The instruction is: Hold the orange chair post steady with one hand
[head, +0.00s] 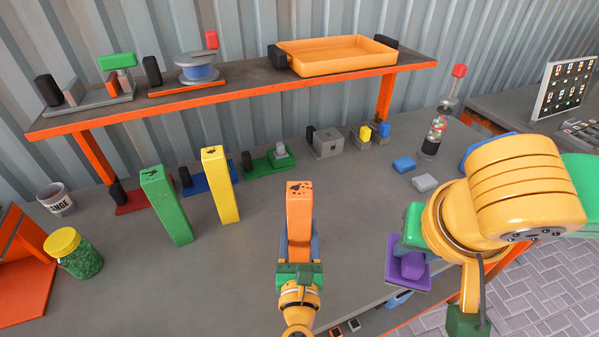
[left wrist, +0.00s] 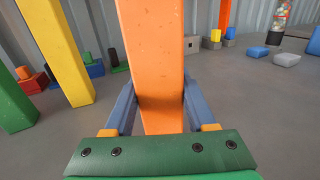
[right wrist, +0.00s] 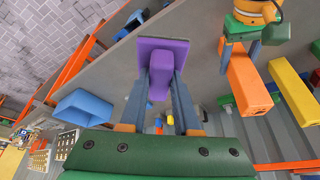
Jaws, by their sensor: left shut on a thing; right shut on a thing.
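The orange chair post (head: 299,207) stands upright on the grey table, near its front middle. My left gripper (head: 299,256) is shut around the lower part of the post. In the left wrist view the post (left wrist: 155,65) rises between the two blue-grey fingers (left wrist: 158,118). My right gripper (right wrist: 161,88) is shut on a purple block with a flat plate (right wrist: 160,55). The purple piece (head: 408,268) shows at the table's front right edge in the head view, partly hidden by my right arm.
Green (head: 167,205) and yellow (head: 221,185) posts stand to the left. A jar of green bits (head: 80,259) and a grey cup (head: 56,199) are at far left. A shelf with an orange tray (head: 337,66) spans the back. Blue (head: 403,164) and grey (head: 424,182) blocks lie right.

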